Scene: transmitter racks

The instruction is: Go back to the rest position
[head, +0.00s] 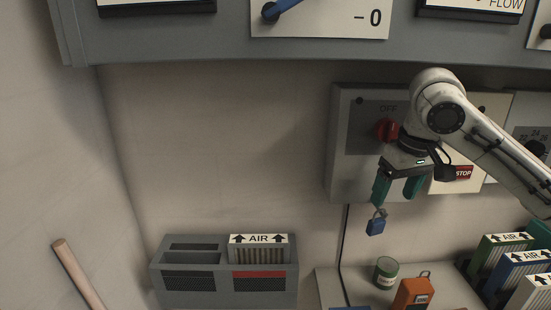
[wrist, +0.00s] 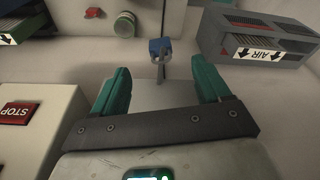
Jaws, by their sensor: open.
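My gripper (head: 395,196) is open in the head view, pointing down in front of the grey switch box (head: 352,160). In the wrist view its two green fingers (wrist: 166,78) stand wide apart with nothing between them. A blue padlock (head: 375,227) appears just below the left fingertip in the head view. In the wrist view the padlock (wrist: 160,46) lies beyond the fingertips, roughly midway between them. I cannot tell what holds the padlock up or whether a finger touches its shackle.
A red knob (head: 386,130) and a STOP label (head: 463,172) are close to my arm. Below are a green can (head: 386,272), an orange device (head: 413,292) and several air filters (head: 525,262). A grey filter holder (head: 187,298) stands left. The wall between is clear.

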